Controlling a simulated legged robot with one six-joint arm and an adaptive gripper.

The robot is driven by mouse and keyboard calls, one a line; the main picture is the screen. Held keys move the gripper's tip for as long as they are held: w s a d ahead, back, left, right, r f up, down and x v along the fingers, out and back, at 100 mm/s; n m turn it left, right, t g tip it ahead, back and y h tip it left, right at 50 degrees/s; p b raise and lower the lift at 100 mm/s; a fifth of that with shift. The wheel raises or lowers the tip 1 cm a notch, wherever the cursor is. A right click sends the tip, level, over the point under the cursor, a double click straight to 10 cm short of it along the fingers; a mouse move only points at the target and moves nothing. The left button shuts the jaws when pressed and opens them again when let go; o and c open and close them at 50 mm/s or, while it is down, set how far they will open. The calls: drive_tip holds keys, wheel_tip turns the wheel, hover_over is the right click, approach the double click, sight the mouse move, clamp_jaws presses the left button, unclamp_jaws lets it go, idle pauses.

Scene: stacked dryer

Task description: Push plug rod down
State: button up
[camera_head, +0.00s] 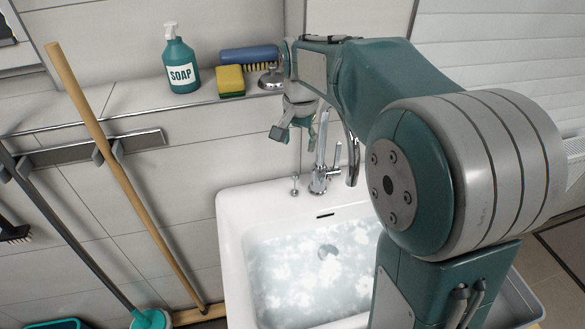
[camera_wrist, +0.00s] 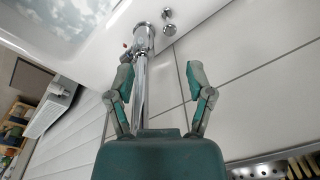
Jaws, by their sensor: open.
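The plug rod (camera_head: 295,186) is a small chrome rod with a knob, standing upright on the sink's back rim, left of the faucet. In the wrist view, its round chrome knob (camera_wrist: 169,29) shows near the top, beyond my fingers and right of the faucet. My gripper (camera_head: 290,128) is open and empty, above the plug rod and apart from it. In the wrist view, my gripper (camera_wrist: 161,74) has its two fingers spread, with the chrome faucet (camera_wrist: 142,85) seen between them. The white sink (camera_head: 231,220) holds cloudy, foamy water, with the drain (camera_head: 327,252) visible below.
The faucet (camera_head: 318,178) stands close right of the plug rod. A soap bottle (camera_head: 180,65), a yellow-green sponge (camera_head: 230,81) and a blue brush (camera_head: 249,54) sit on the ledge. A wooden pole (camera_head: 120,170) leans at left. My arm hides the sink's right side.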

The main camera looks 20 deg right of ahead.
sight(295, 174)
drive_tip(key=shift+m+g, duration=0.5)
drive_tip(key=shift+m, duration=0.2)
drive_tip(key=w+f, duration=0.1)
drive_tip(key=f, duration=0.3)
drive_tip(key=w+f, duration=0.1)
drive_tip(key=f, duration=0.3)
drive_tip(key=w+f, duration=0.2)
drive_tip(key=f, duration=0.3)
drive_tip(key=shift+w, duration=0.1)
drive_tip(key=shift+d+f, duration=0.15)
drive_tip(key=shift+f, duration=0.35)
drive_tip(key=shift+c, duration=0.4)
